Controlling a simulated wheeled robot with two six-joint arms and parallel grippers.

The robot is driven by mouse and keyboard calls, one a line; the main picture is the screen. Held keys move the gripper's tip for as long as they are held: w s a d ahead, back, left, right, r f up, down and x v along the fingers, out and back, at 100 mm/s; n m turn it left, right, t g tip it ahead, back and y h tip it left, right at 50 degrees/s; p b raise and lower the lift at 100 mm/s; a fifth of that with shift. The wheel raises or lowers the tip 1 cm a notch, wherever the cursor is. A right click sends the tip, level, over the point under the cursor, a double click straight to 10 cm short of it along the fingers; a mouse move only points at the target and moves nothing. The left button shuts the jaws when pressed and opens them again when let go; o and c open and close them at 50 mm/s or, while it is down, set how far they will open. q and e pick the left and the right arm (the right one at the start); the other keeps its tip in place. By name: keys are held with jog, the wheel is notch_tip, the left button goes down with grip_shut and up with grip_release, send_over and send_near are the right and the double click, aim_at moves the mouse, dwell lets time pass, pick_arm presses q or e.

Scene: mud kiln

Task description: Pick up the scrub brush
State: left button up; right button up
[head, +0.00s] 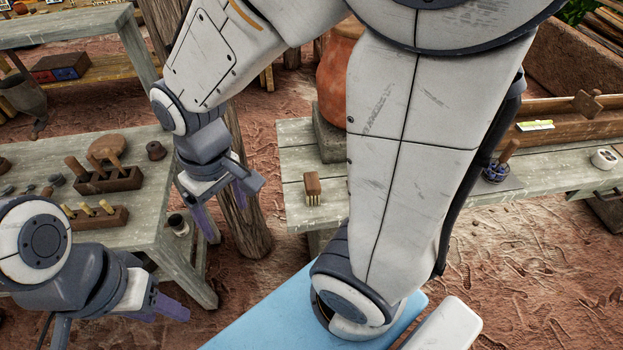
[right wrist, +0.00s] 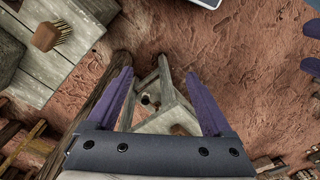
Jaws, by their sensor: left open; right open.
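The scrub brush (head: 313,184) is a small brown wooden block with pale bristles. It stands on the weathered grey bench (head: 294,208) near its front left, and in the right wrist view it shows at the upper left (right wrist: 46,37). My right gripper (head: 226,214) is open and empty, to the left of the brush and apart from it. In the right wrist view its two purple fingers (right wrist: 158,76) stand wide apart with nothing between them. My left gripper (head: 172,310) is open at the lower left, far from the brush.
A wooden post (head: 243,205) stands behind my right gripper. An orange pot (head: 335,75) sits behind the brush. A brush holder (head: 497,170) stands further right. My large arm link covers the bench's middle.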

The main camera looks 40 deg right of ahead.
jog(key=w+d+f+m+b, duration=0.1)
jog(key=w+d+f+m, duration=0.4)
jog(key=d, duration=0.5)
jog(key=m+b, duration=0.1)
jog(key=m, duration=0.3)
send_over(310, 181)
jog(key=a, duration=0.1)
jog(key=shift+h, duration=0.3)
jog(key=f, duration=0.5)
jog(key=shift+w+a, duration=0.2)
jog(key=f, duration=0.2)
jog(key=d+f, duration=0.1)
jog(key=f, duration=0.2)
jog(key=shift+s+d+f, duration=0.1)
jog(key=shift+s+d, duration=0.05)
jog(key=shift+s+d+f, duration=0.1)
jog(key=shift+d+f, duration=0.1)
jog(key=shift+f, duration=1.25)
jog(key=shift+d+f, duration=0.15)
jog(key=shift+f, duration=1.25)
grip_shut()
